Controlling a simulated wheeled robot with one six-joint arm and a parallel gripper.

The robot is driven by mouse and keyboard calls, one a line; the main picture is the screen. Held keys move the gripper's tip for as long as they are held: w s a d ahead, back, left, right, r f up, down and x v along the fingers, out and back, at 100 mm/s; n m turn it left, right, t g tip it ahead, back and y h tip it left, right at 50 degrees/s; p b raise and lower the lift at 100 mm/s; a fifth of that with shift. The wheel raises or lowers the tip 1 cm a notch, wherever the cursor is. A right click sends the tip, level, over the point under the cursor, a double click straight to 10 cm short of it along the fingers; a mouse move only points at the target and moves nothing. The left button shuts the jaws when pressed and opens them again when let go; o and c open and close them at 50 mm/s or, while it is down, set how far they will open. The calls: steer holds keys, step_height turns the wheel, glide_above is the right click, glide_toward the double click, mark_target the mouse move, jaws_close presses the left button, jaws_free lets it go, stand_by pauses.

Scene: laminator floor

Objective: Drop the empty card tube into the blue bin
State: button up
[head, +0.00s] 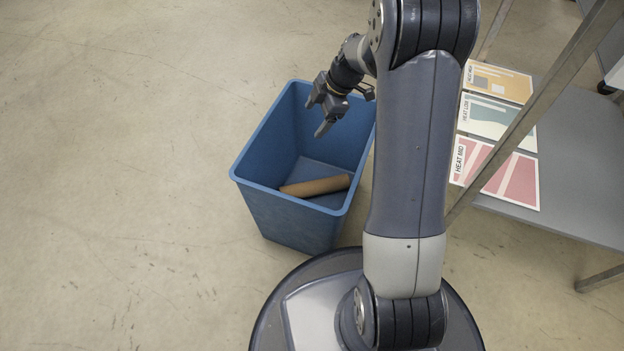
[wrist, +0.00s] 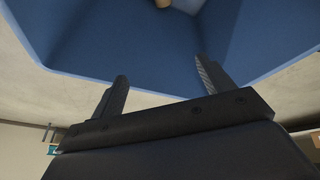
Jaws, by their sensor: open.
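The blue bin (head: 290,215) stands on the floor left of my arm in the head view. The brown card tube (head: 316,187) lies inside it, near the bottom at the near side. My gripper (head: 319,115) is open and empty, above the bin's opening and apart from the tube. In the wrist view, my gripper's two fingers (wrist: 161,80) are spread with nothing between them. The bin's blue inside (wrist: 130,45) fills the upper part of that view, and a small piece of the tube (wrist: 186,5) shows at the top edge.
A grey table (head: 585,190) stands at the right, with a slanting metal post (head: 540,105) in front. Three printed sheets lie on it: orange (head: 497,80), green (head: 497,118) and red (head: 497,172). The floor (head: 120,150) at the left is clear.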

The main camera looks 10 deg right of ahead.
steer(key=shift+r, duration=0.1)
steer(key=p+v, duration=0.4)
steer(key=v, duration=0.6)
steer(key=shift+d+r, duration=0.15)
steer(key=shift+r, duration=0.15)
steer(key=shift+s, duration=0.1)
steer(key=b+x, duration=0.4)
steer(key=x, duration=0.7)
steer(key=shift+r+p, duration=1.5)
steer(key=shift+r, duration=1.3)
steer(key=shift+f, duration=0.15)
